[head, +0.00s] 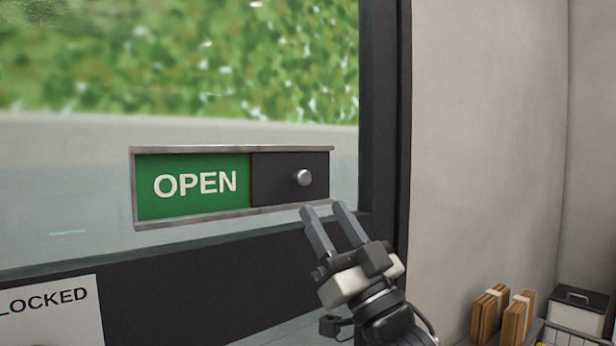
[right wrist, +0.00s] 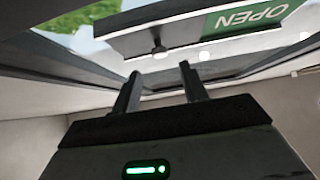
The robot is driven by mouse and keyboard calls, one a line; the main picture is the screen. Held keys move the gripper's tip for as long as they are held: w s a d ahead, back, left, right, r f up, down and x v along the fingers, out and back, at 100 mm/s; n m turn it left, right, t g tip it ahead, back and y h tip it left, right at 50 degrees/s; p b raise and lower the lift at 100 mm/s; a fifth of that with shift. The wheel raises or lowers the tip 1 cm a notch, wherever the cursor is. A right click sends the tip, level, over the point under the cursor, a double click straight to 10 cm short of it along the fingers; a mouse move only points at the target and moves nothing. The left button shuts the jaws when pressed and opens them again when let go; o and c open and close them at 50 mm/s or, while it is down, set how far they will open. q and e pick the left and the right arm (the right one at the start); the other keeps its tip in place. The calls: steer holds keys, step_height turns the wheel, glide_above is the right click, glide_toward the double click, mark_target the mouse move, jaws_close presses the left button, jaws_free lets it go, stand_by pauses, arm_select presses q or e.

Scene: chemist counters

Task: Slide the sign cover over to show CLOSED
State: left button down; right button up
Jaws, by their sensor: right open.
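The sign (head: 232,220) is mounted on the glass, in a grey frame with rails above and below. Its left half shows a green OPEN panel (head: 193,185). The dark sliding cover (head: 275,180) sits over the right half and hides what is behind it. A round silver knob (head: 302,178) stands out from the cover. My right gripper (head: 322,208) is open and empty, just below the knob and apart from it. In the right wrist view the knob (right wrist: 159,52) shows beyond the open fingers (right wrist: 158,80), near the OPEN panel (right wrist: 245,17). My left gripper is not in view.
A dark door frame (head: 385,120) runs upright to the right of the sign. A white notice reading LOCKED (head: 50,312) is at lower left. Wooden blocks (head: 490,312) and a black-lidded box (head: 578,312) stand at lower right.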

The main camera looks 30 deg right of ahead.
mark_target(305, 181)
steer(key=p+x, duration=0.1)
steer(key=x, duration=0.5)
steer(key=shift+w+r, duration=0.2)
steer(key=shift+w, duration=0.1)
steer(key=shift+a+y, duration=0.15)
steer(key=shift+y, duration=0.15)
jaws_close()
